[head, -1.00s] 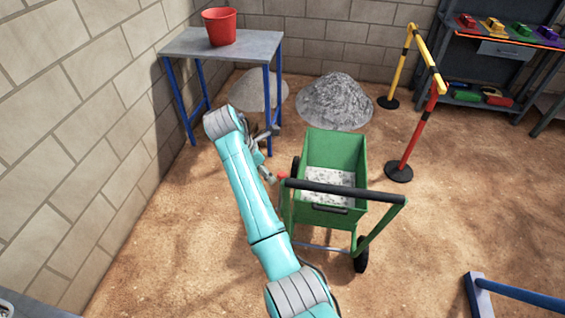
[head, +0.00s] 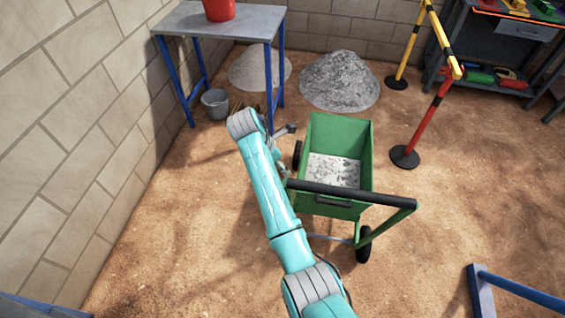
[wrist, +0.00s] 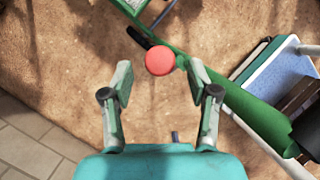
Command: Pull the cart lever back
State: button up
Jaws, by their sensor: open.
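The green cart (head: 340,140) stands on the sandy floor with pale gravel (head: 333,171) in its tub and a black handlebar (head: 350,195) on its near side. In the wrist view, the lever's red ball knob (wrist: 160,61) shows just beyond and between my fingertips, beside a green bar of the cart (wrist: 215,90). My gripper (wrist: 157,80) is open and empty, its two fingers to either side below the knob. I cannot tell whether they touch it. In the head view, my arm hides most of the gripper (head: 283,165) and the knob, at the cart's left side.
A grey-topped table with blue legs (head: 225,22) holds a red bucket (head: 219,9). A metal bucket (head: 215,103) and gravel piles (head: 339,82) lie behind. A blue frame (head: 520,292) is at lower right.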

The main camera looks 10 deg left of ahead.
jog(key=shift+x, duration=1.2)
grip_shut()
